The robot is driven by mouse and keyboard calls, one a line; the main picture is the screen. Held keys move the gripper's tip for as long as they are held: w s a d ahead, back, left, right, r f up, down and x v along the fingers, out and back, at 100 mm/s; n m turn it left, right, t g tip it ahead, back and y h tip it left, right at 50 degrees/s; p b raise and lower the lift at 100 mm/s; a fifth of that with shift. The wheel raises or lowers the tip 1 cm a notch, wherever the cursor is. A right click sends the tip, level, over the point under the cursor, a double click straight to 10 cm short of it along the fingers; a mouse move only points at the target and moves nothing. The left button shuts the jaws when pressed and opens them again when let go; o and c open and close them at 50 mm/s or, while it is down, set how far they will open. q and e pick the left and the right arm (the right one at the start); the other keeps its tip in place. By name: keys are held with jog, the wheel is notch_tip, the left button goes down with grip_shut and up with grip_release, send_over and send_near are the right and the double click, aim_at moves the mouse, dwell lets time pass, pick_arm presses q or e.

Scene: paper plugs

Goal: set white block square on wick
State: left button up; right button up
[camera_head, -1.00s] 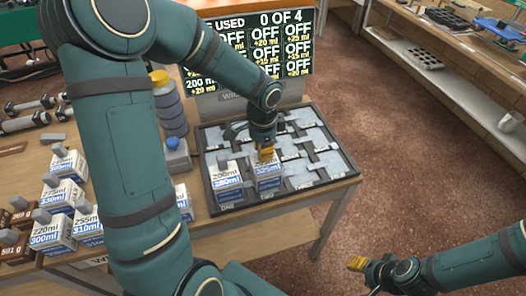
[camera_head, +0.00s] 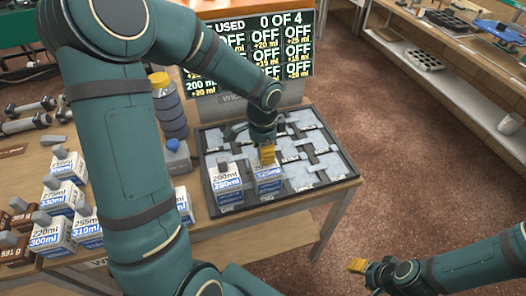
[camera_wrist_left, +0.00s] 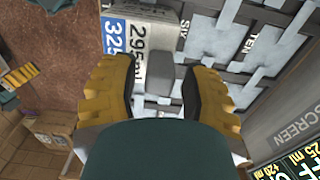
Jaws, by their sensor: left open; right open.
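A white block (camera_head: 268,185) with a blue 325ml label stands on the grey wick board in the dark tray (camera_head: 300,201). In the left wrist view the white block (camera_wrist_left: 150,43) shows 295ml on top and a grey knob (camera_wrist_left: 163,72). My left gripper (camera_head: 266,155) is open above this block, with its yellow fingers on either side of the knob in the left wrist view (camera_wrist_left: 162,95). Whether the fingers touch the knob cannot be told. My right gripper (camera_head: 357,265) is empty, away over the floor.
Several more white blocks (camera_head: 70,200) stand on the wooden table at the left. A yellow-capped bottle (camera_head: 170,110) and a blue-topped container (camera_head: 177,160) stand beside the tray. A display screen (camera_head: 250,45) rises behind it. Other tray cells are free.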

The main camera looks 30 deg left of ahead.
pick_arm(q)
notch_tip(320, 180, up, 11)
jog(key=p, duration=0.2)
dwell(0.6)
